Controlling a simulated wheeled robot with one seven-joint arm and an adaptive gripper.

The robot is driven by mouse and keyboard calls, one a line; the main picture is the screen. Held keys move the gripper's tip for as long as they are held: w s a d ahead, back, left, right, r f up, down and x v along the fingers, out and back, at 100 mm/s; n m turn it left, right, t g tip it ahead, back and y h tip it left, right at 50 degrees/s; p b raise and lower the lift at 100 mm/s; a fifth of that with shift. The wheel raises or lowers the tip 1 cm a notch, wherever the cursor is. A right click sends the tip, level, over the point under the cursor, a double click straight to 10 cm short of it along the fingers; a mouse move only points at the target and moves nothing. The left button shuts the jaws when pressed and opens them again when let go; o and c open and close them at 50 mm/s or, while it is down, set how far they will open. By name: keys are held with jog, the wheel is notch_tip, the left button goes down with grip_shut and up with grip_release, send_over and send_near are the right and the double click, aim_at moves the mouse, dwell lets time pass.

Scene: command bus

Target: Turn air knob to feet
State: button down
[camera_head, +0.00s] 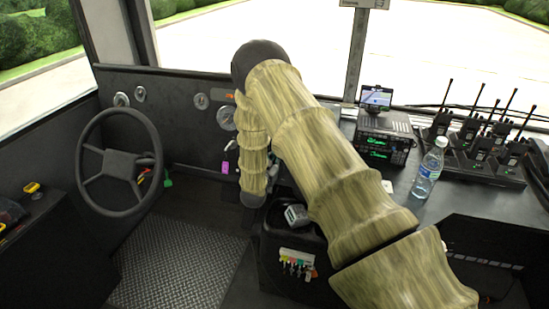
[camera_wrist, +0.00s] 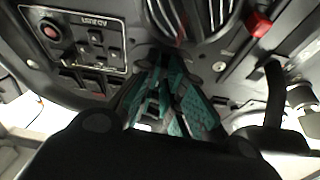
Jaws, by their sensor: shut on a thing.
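My gripper (camera_wrist: 168,75) reaches up to the dark dashboard in the wrist view. Its teal-padded fingers are close together, shut on a small part at the panel. This looks to be the air knob, but the fingers hide it, so its pointer and setting cannot be read. In the head view my arm bends down in front of the dashboard and hides the gripper and the knob.
A switch panel (camera_wrist: 85,42) with a red button (camera_wrist: 50,30) lies left of the fingers. A black lever (camera_wrist: 273,95) and a red piece (camera_wrist: 258,24) are at right. The steering wheel (camera_head: 118,152) stands left; a bottle (camera_head: 428,170) and radios (camera_head: 480,150) stand right.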

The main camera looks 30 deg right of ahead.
jog(key=n, duration=0.2)
jog(key=n+t+y, duration=0.1)
jog(key=n, duration=0.1)
jog(key=shift+s+d+n+t, duration=0.1)
jog(key=shift+s+n+t, duration=0.05)
jog(key=shift+n+t, duration=0.15)
jog(key=n+y, duration=0.1)
jog(key=n, duration=0.1)
jog(key=n+t+y, duration=0.1)
jog(key=n, duration=0.2)
jog(key=shift+s+d+r+n, duration=0.1)
jog(key=shift+d+n, duration=0.05)
jog(key=shift+n, duration=0.15)
jog(key=n+y, duration=0.2)
jog(key=n, duration=0.3)
jog(key=shift+s+d+r, duration=0.1)
jog(key=shift+d+r+n+y, duration=0.1)
jog(key=shift+n+y, duration=0.8)
jog(key=shift+n, duration=1.2)
jog(key=c, duration=1.5)
grip_release()
jog(key=shift+c, duration=0.2)
jog(key=v, duration=1.2)
